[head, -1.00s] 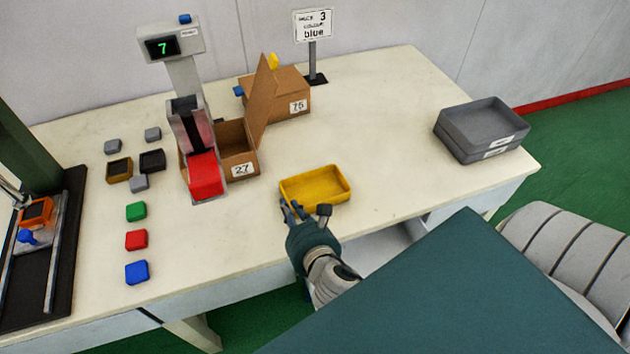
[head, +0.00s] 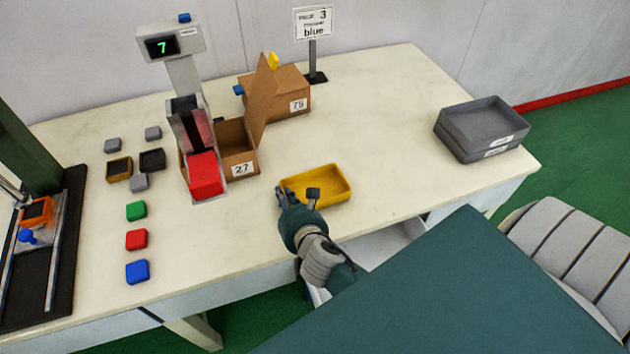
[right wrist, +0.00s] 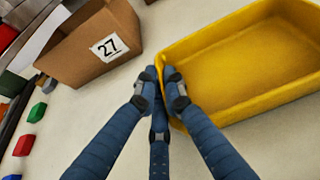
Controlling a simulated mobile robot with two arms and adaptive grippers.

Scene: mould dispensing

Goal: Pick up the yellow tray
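The yellow tray (head: 335,190) is a shallow, open, empty box lying flat on the cream table near its front edge. My right gripper (head: 283,192) is at the tray's left end. In the right wrist view, the tray (right wrist: 245,60) fills the upper right. The blue fingers of the right gripper (right wrist: 160,75) are close together at its left wall, one outside and one over the inner side, so they appear shut on that wall. The fingertips partly hide the rim there. My left gripper is not in view.
An open cardboard box marked 27 (head: 240,170) stands left of the tray, beside the dispenser with a red part (head: 205,178). Stacked grey trays (head: 470,140) sit at the right. Coloured blocks lie at the left. The table between the yellow and grey trays is clear.

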